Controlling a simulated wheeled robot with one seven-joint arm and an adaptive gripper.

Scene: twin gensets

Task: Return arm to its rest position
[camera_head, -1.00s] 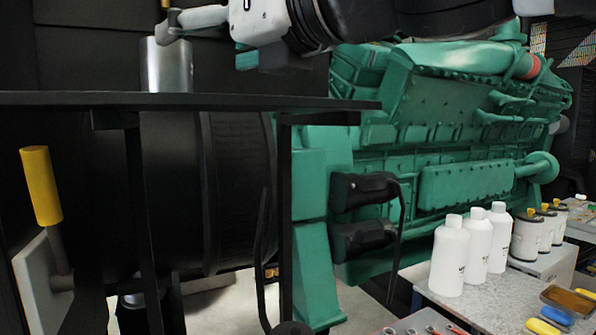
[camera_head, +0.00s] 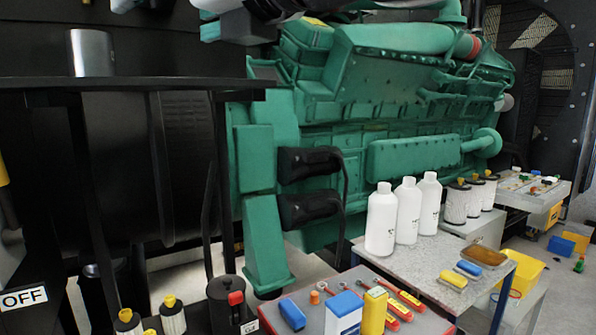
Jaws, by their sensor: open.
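My gripper (camera_head: 123,5) shows only in part at the upper left, cut off by the top edge of the picture. It is open, and I see nothing held in it. Most of the arm is out of view.
A black shelf (camera_head: 170,84) and frame stand at the left, with an OFF sign (camera_head: 24,300) below. White bottles (camera_head: 382,222) stand on a grey bench (camera_head: 440,262) at right. A tool-covered table (camera_head: 405,322) is in front. Bins (camera_head: 527,272) and a farther cart (camera_head: 530,200) stand at right.

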